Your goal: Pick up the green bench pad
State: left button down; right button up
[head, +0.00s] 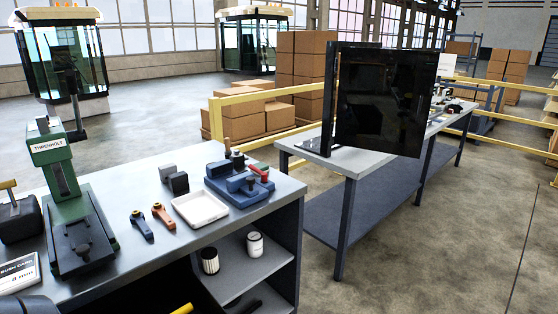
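I cannot make out a green bench pad anywhere in the head view. Neither of my grippers can be made out. A dark rounded shape is cut off at the bottom left corner, and I cannot tell what it is.
The near bench holds two levers (162,215), a white tray (200,209), dark blocks (173,179) and a blue fixture (240,182). Cans (254,244) stand on its shelf. A second bench (360,158) carries a black panel (385,100). Yellow rails (243,97) and cartons stand behind; floor lies open at right.

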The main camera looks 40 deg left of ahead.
aim_at(264, 167)
jog(key=i, duration=2.65)
jog(key=u, duration=3.65)
